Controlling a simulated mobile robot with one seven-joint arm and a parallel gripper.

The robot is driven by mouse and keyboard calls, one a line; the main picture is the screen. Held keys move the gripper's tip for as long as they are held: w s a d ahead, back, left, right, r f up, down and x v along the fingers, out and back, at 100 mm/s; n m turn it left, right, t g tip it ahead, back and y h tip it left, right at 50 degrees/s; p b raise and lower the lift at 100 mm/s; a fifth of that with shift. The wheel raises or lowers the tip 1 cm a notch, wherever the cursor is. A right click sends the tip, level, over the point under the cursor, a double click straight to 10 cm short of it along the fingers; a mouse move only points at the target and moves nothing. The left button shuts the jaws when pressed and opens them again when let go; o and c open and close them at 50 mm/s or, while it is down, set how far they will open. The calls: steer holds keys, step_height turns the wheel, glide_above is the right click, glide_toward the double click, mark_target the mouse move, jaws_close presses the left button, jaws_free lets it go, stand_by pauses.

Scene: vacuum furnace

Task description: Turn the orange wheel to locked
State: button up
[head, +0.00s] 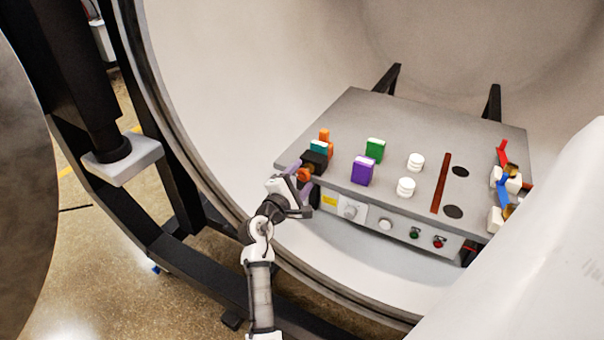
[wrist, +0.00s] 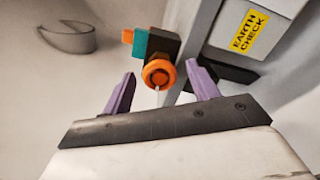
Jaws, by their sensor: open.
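The orange wheel (wrist: 158,73) shows in the wrist view as a round knob facing me, on a dark block with teal and orange parts behind it. A thin pale mark points down from its lower middle. In the head view the wheel (head: 304,174) is small and partly hidden beside my gripper (head: 300,188), at the left end of the grey box. My gripper (wrist: 160,92) is open, with one purple finger on each side of the wheel. I cannot tell whether either finger touches it.
The grey box (head: 340,130) stands inside the round chamber. Purple (head: 362,171) and green (head: 375,150) blocks and white round pieces (head: 406,187) stand on its top. Knobs and buttons line its front. A yellow EARTH CHECK label (wrist: 250,32) is right of the wheel.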

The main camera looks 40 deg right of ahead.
steer(key=shift+w+d, duration=0.2)
steer(key=shift+d, duration=0.3)
steer(key=c, duration=1)
